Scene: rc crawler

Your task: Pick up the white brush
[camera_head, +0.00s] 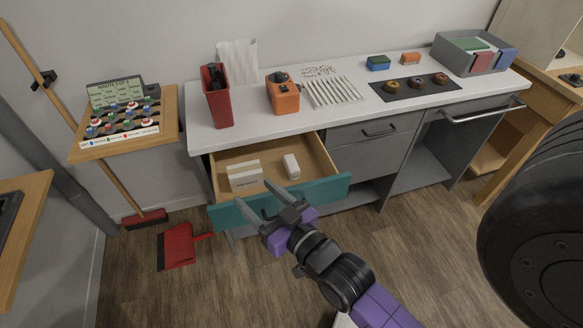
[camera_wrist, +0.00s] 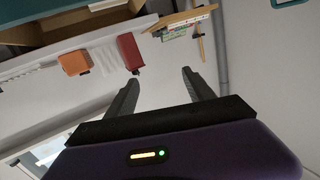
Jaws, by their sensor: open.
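No white object in view is clearly a brush. A small white block (camera_head: 291,166) lies in the right part of the open drawer (camera_head: 322,190); I cannot tell if it is the brush. White boxes with a label (camera_head: 245,177) lie left of it. My gripper (camera_head: 260,191) is open and empty, near the teal drawer front, its fingers pointing up-left in the head view. In the wrist view my gripper (camera_wrist: 158,77) has its fingers well apart with nothing between them.
On the counter stand a red bin (camera_head: 217,96), an orange box (camera_head: 283,95), a blue-green block (camera_head: 377,63), an orange brush-like piece (camera_head: 411,58) and a grey tray (camera_head: 450,61). A red dustpan (camera_head: 178,247) lies on the floor. A large black tyre (camera_head: 535,215) fills the right.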

